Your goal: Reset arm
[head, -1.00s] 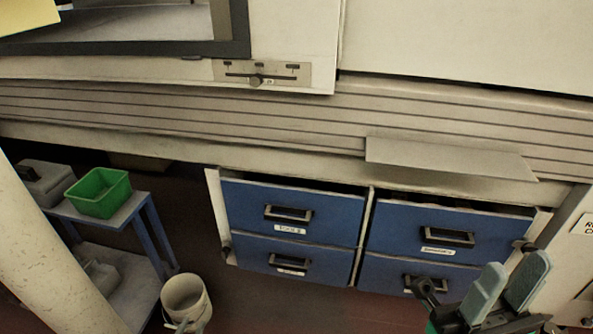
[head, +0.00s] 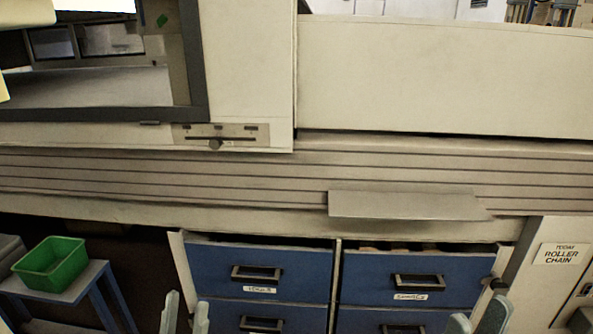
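My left gripper (head: 186,315) shows at the bottom edge, left of centre. Its two pale grey-green fingertips stand upright with a gap between them and nothing in it. My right gripper (head: 477,319) shows at the bottom edge, right of centre. Its two fingertips are also apart, with nothing seen between them. Both grippers appear in front of the blue drawers; whether they touch anything there cannot be told. The rest of both grippers and the arms is below the picture.
Blue drawers, upper left (head: 258,270) and upper right (head: 412,274), sit under the machine. A thin grey shelf plate (head: 405,205) juts out above them. A green bin (head: 50,266) stands on a blue-legged table (head: 75,290) at left. A "Roller chain" sign (head: 561,254) is at right.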

